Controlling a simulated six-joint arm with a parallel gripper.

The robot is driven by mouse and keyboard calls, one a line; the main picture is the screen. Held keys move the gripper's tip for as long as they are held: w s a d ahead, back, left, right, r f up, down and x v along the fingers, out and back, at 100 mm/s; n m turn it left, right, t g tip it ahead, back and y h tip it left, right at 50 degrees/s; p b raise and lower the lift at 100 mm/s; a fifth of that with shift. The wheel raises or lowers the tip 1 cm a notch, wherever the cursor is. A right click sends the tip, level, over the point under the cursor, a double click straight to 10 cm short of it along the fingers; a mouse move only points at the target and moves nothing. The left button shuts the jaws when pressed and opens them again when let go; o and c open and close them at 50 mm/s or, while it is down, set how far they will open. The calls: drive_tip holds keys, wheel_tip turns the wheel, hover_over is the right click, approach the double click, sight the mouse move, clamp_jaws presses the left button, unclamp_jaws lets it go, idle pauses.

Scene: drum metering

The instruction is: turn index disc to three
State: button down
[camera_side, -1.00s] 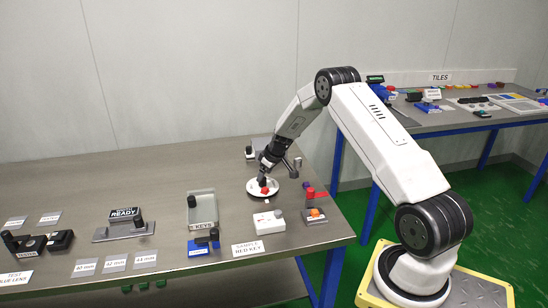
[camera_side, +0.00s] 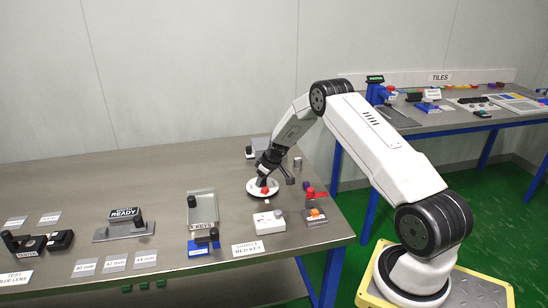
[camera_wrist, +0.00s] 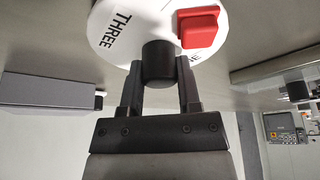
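The index disc (camera_side: 254,192) is a round white plate lying on the steel table near its right end. The wrist view shows the disc close up (camera_wrist: 110,48), with the printed word THREE at its upper left and another word partly hidden. A red block (camera_wrist: 199,27) sits on the disc, right of a dark knob (camera_wrist: 158,62). My gripper (camera_wrist: 159,78) has one finger on each side of the knob, and both appear to touch it. In the side view my gripper (camera_side: 262,180) is over the disc, its fingertips too small to read.
A keys tray (camera_side: 202,209) lies to the left.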

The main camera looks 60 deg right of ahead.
drive_tip(key=shift+m+h, duration=0.3)
drive_tip(key=shift+m, duration=0.6)
drive_tip(key=shift+m+g+h, duration=0.3)
drive_tip(key=shift+m+h, duration=0.2)
drive_tip(key=shift+m, duration=0.8)
drive_tip(key=shift+m+g+h, duration=0.4)
drive_tip(key=shift+m+h, duration=0.4)
drive_tip(key=shift+m, duration=1.4)
drive_tip(key=shift+m+g+h, duration=0.4)
drive_tip(key=shift+m+g, duration=0.3)
drive_tip(key=shift+m, duration=1.5)
drive_tip(key=shift+f+m+g, duration=0.1)
drive_tip(key=shift+m+g, duration=0.7)
drive_tip(key=shift+m, duration=1.2)
drive_tip(key=shift+s+m, duration=0.1)
drive_tip(key=shift+m, duration=0.4)
drive_tip(key=shift+c, duration=1.5)
unclamp_jaws()
drive_tip(key=shift+r, duration=0.2)
